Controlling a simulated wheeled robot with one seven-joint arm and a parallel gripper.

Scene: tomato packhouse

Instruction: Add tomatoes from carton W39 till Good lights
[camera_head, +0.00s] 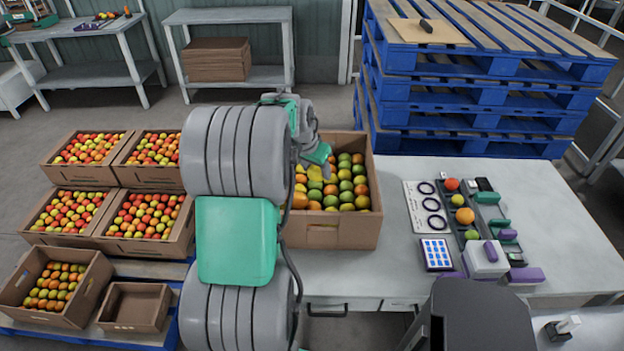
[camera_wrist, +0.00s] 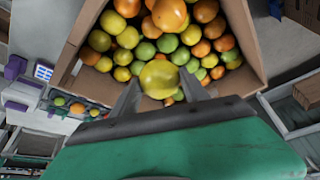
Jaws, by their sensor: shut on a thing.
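My gripper (camera_head: 318,160) is over the large cardboard carton (camera_head: 330,236) on the bench. In the wrist view my gripper (camera_wrist: 160,88) is shut on a yellow tomato (camera_wrist: 159,76), with one finger on each side of it. The carton (camera_wrist: 243,40) below holds many green, yellow and orange tomatoes. No W39 marking is readable on it. On the bench to the right, a few tomatoes, red (camera_head: 452,184), yellow, orange and green, sit in a row on a dark holder. No Good light can be made out.
A blue-keyed pad (camera_head: 437,253) and a white card with black rings (camera_head: 431,208) lie left of the row. Blue pallets (camera_head: 480,95) are stacked behind the bench. Filled cartons (camera_head: 150,246) stand at left, beside a small empty box (camera_head: 133,306). My arm hides the bench's left part.

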